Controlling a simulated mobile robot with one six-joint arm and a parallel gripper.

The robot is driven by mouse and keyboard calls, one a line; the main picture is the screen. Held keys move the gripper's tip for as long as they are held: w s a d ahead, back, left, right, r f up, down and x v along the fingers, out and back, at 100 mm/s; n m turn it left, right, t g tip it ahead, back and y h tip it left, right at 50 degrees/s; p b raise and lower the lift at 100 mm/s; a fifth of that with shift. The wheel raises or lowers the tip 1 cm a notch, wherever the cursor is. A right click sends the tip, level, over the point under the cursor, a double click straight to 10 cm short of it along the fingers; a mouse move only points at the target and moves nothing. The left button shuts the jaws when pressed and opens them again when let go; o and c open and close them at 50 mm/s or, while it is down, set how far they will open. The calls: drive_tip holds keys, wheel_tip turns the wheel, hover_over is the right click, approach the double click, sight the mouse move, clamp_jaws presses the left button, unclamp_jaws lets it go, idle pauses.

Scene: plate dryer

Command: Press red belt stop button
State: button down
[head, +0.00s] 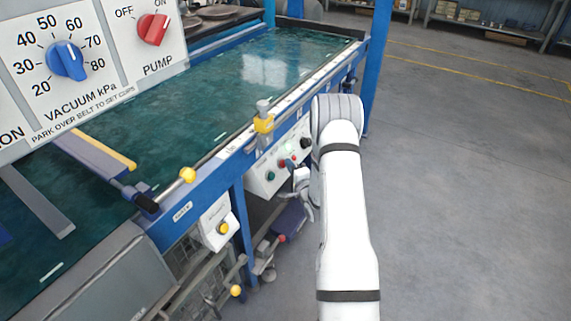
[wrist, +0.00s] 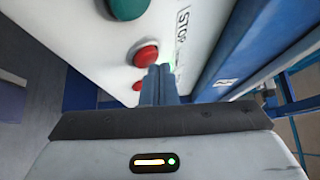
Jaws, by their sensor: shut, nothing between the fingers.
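A white control box (head: 262,180) hangs under the side of the blue-framed belt table. In the wrist view a red button (wrist: 146,54) sticks out of its face, with a green button (wrist: 128,8) above and a smaller red part (wrist: 138,86) below. A label reading "STOP" (wrist: 182,38) is on the face beside the red button. My gripper (wrist: 160,70) is shut and empty, its fingertips just right of and below the red button; I cannot tell whether they touch it. In the head view my gripper (head: 303,183) is partly hidden by my arm, close to the box.
A second small box with a yellow button (head: 223,228) hangs further left. A panel with a blue vacuum knob (head: 67,61) and red pump switch (head: 153,29) fills the upper left. A blue post (head: 376,60) stands behind my arm. The floor at right is clear.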

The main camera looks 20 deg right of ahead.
drive_tip(key=shift+w+a+f, duration=0.2)
drive_tip(key=shift+w, duration=0.05)
idle(0.6)
drive_tip(key=shift+s+d+r, duration=0.45)
drive_tip(key=shift+s+d, duration=0.05)
drive_tip(key=shift+s, duration=0.15)
drive_tip(key=s+d+r, duration=0.1)
drive_tip(key=s+d+r+p, duration=0.1)
drive_tip(key=s, duration=0.1)
drive_tip(key=shift+s+d+r, duration=0.2)
drive_tip(key=shift+d+r, duration=0.05)
drive_tip(key=shift+d, duration=0.05)
drive_tip(key=shift+r, duration=0.1)
idle(0.7)
